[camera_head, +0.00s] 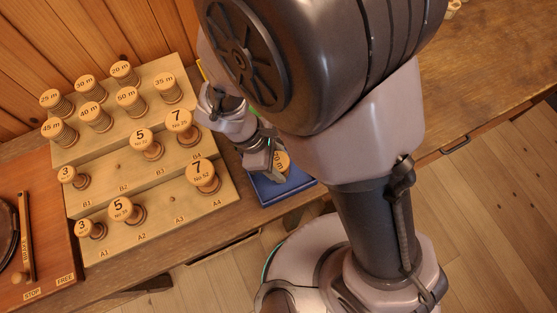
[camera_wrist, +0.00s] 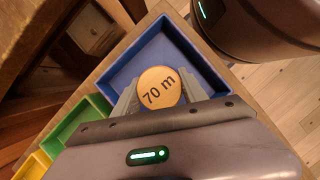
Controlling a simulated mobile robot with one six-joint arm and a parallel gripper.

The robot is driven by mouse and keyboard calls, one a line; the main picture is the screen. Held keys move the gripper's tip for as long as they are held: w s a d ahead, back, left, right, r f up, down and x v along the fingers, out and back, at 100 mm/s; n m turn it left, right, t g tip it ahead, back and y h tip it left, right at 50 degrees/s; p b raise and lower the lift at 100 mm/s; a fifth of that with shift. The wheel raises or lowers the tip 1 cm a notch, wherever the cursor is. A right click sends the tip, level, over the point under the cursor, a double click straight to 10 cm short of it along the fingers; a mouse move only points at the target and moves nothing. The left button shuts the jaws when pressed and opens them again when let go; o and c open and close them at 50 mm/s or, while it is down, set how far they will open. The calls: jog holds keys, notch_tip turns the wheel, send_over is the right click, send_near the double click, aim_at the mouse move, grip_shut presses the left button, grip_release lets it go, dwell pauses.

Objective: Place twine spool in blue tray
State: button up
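The twine spool (camera_wrist: 160,88) has a round orange-tan top marked "70 m". It is between the two fingers of my gripper (camera_wrist: 160,92), which appear to touch it on both sides. The blue tray (camera_wrist: 137,64) lies around and below the spool in the wrist view; whether the spool touches the tray floor cannot be told. In the head view my gripper (camera_head: 270,163) is over the blue tray (camera_head: 268,194), and the spool (camera_head: 283,163) shows partly behind a finger. The spool's lower part is hidden.
A stepped wooden rack (camera_head: 164,204) with several labelled spools stands at the left. A green tray (camera_wrist: 80,125) and a yellow tray (camera_wrist: 35,166) adjoin the blue one. A reddish board (camera_head: 50,235) with a lever is at the far left. The bench at the right is mostly clear.

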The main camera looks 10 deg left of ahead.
jog(key=o, duration=1.4)
jog(key=p+v, duration=0.7)
jog(key=v, duration=0.5)
jog(key=s+d+r+m+t+y, duration=0.2)
jog(key=d+r+m+t+y, duration=0.3)
jog(key=d+r+m, duration=1.2)
notch_tip(320, 180, up, 2)
jog(key=m+y, duration=0.1)
jog(key=m, duration=0.4)
jog(key=shift+d+r+m+t, duration=0.2)
jog(key=shift+d+m+t, duration=0.1)
jog(key=shift+t, duration=0.1)
jog(key=shift+a, duration=0.1)
